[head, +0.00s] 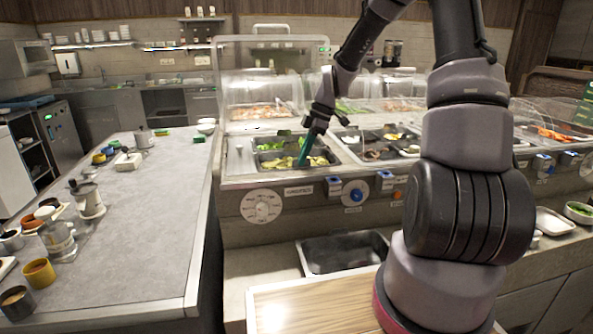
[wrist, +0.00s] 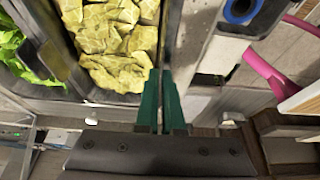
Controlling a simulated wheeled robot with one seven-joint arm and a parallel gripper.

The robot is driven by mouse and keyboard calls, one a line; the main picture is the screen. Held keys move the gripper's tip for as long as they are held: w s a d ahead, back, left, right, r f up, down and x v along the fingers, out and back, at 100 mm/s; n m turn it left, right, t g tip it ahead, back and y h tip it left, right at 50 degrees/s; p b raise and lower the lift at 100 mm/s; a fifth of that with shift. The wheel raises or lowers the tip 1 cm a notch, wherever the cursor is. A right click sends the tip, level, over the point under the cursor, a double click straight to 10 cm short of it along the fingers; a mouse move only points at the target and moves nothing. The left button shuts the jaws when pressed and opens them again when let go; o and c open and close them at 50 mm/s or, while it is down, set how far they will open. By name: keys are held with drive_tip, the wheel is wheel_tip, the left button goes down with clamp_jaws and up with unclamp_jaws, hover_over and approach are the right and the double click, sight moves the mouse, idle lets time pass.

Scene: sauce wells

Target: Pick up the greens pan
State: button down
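A metal pan of yellow-green leafy pieces (head: 312,161), which I take for the greens pan, sits in the counter well in the head view. Its leaves (wrist: 115,40) fill the upper left of the wrist view. My gripper (head: 303,163) points down at this pan's right side. In the wrist view its two green fingers (wrist: 161,75) are close together with a narrow gap, at the pan's side wall. They appear shut on that wall, though the fingers hide the contact itself. A pan of brighter green leaves (wrist: 18,55) is beside it, at the left edge.
More food pans (head: 385,145) are to the right in the same counter. Clear covers (head: 258,92) stand behind. Knobs (head: 355,193) line the counter front. An empty dark tray (head: 342,252) and a wooden board (head: 310,305) lie below. A grey worktop (head: 135,220) is at left.

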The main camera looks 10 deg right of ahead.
wheel_tip(320, 180, up, 10)
idle(0.6)
